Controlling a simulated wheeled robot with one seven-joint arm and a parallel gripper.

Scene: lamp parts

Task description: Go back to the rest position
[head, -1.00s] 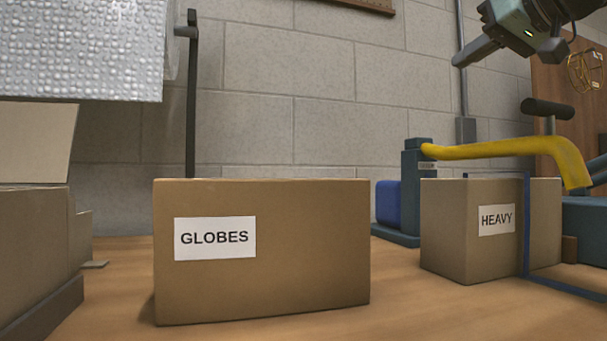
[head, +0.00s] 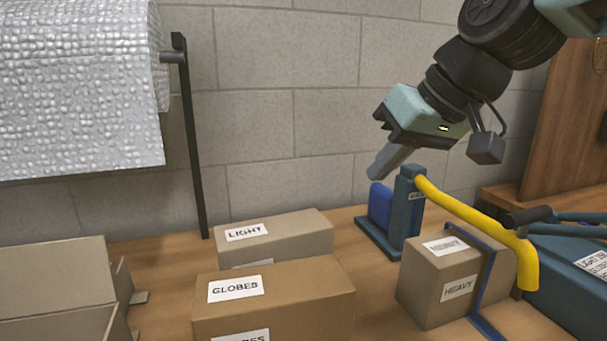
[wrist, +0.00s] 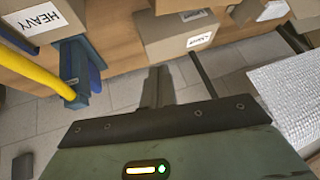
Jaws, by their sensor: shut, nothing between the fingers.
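My gripper (head: 388,163) hangs in the air in the head view, above the blue stand and in front of the grey block wall. Its fingers are together with nothing between them, pointing down and to the left. In the wrist view the shut fingers (wrist: 155,85) show above the dark palm edge, clear of every box. No object is touched by the gripper in either view.
Boxes marked GLOBES (head: 270,305), LIGHT (head: 290,236) and HEAVY (head: 450,280) stand on the wooden bench. A blue stand (head: 405,215) with a yellow bar (head: 470,212) is right of centre. A bubble-wrap roll (head: 75,90) hangs at left, with an open carton (head: 55,265) below.

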